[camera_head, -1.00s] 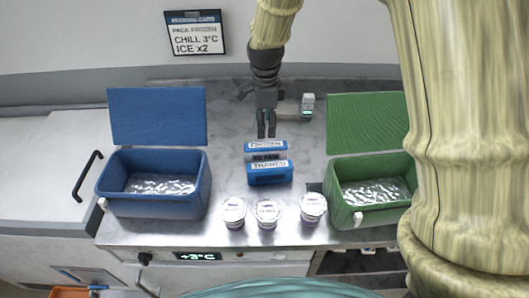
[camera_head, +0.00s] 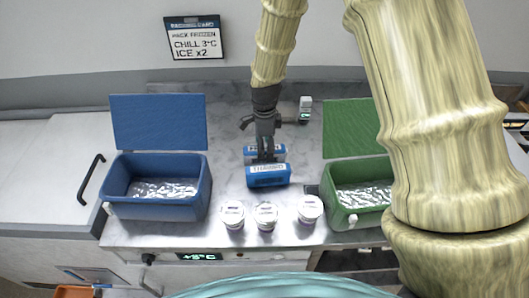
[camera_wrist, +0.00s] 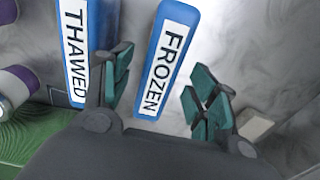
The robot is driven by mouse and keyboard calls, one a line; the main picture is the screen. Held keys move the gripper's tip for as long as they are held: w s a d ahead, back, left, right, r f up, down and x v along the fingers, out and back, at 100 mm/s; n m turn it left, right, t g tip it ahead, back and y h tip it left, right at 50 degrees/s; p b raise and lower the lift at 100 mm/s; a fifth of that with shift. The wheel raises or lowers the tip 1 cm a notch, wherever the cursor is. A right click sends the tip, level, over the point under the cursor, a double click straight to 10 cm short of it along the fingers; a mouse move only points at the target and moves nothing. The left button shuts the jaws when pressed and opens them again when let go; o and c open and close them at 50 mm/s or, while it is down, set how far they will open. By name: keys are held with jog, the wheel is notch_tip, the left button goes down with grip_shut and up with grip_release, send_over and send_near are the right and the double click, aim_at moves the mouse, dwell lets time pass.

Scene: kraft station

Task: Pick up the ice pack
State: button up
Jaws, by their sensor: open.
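Two blue ice packs with white labels stand one behind the other on the counter. The rear one, marked FROZEN (camera_head: 250,150), is partly hidden by my gripper in the head view. The front one is marked THAWED (camera_head: 268,177). My gripper (camera_head: 266,157) points down at the FROZEN pack. In the wrist view my gripper (camera_wrist: 163,78) is open, with the FROZEN pack (camera_wrist: 166,62) between its teal-padded fingers, nearer the left one. The THAWED pack (camera_wrist: 75,50) lies outside the left finger. I cannot tell whether a finger touches either pack.
An open blue cooler (camera_head: 156,209) stands left and an open green cooler (camera_head: 345,213) right, both holding ice. Three lidded cups (camera_head: 265,214) stand in front of the packs. A small white device (camera_head: 305,104) stands behind.

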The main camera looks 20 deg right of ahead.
jog(key=shift+f, duration=0.75)
jog(key=shift+c, duration=0.2)
grip_shut()
